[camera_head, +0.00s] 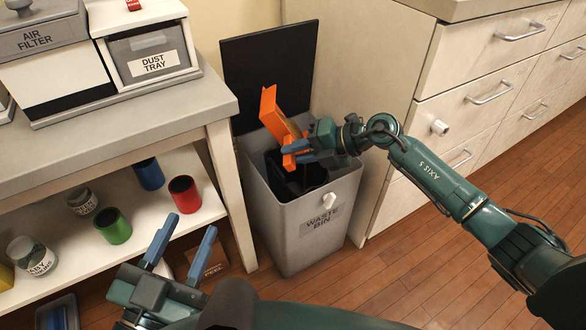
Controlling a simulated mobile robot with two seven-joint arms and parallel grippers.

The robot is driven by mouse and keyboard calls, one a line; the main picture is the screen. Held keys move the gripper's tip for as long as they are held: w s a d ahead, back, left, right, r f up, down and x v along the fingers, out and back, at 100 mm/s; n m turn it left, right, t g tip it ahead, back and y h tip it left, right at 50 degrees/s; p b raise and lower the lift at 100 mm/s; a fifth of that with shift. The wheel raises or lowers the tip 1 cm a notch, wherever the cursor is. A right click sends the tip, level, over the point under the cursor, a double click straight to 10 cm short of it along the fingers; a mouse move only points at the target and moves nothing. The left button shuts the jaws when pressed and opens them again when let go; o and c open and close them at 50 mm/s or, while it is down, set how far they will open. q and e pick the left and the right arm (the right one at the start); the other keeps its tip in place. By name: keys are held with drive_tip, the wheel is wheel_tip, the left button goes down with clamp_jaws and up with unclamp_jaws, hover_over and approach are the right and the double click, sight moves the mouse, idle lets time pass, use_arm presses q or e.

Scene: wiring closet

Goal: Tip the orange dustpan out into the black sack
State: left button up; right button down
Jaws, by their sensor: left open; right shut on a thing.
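The orange dustpan (281,113) is tilted steeply over the open waste bin. My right gripper (291,152) is shut on it, at the dustpan's lower end. The black sack (312,176) lines the inside of the grey bin labelled "WASTE BIN" (290,227), and my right gripper and the dustpan hide part of its opening. I cannot tell whether anything is left in the dustpan. My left gripper (182,243) is open and empty, low in front of the shelf.
The bin's black lid (270,62) stands open behind it. A bench (130,125) on the left holds an air filter box (40,40) and a dust tray (150,57). Cups and jars stand on its lower shelf (150,210). Drawers (470,110) stand on the right.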

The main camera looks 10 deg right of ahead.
use_arm(q)
wheel_tip(320, 180, up, 8)
drive_tip(key=m+t+h+b, duration=0.2)
drive_tip(key=m+h+b, duration=0.5)
drive_tip(key=h+b, duration=0.1)
drive_tip(key=shift+w+f, duration=0.15)
drive_tip(key=shift+w, duration=0.05)
use_arm(e)
drive_tip(key=s+d+f+m+t+y, duration=0.1)
drive_tip(key=d+f+m+t+y, duration=0.1)
drive_tip(key=d+y, duration=0.4)
drive_tip(key=f+t+y, duration=0.1)
drive_tip(key=t+y, duration=0.1)
drive_tip(key=y, duration=0.2)
drive_tip(key=shift+f+m+t+y, duration=0.2)
drive_tip(key=shift+m+t+y, duration=0.1)
use_arm(q)
drive_tip(key=shift+a, duration=0.1)
use_arm(e)
drive_tip(key=shift+s, duration=0.1)
idle(0.5)
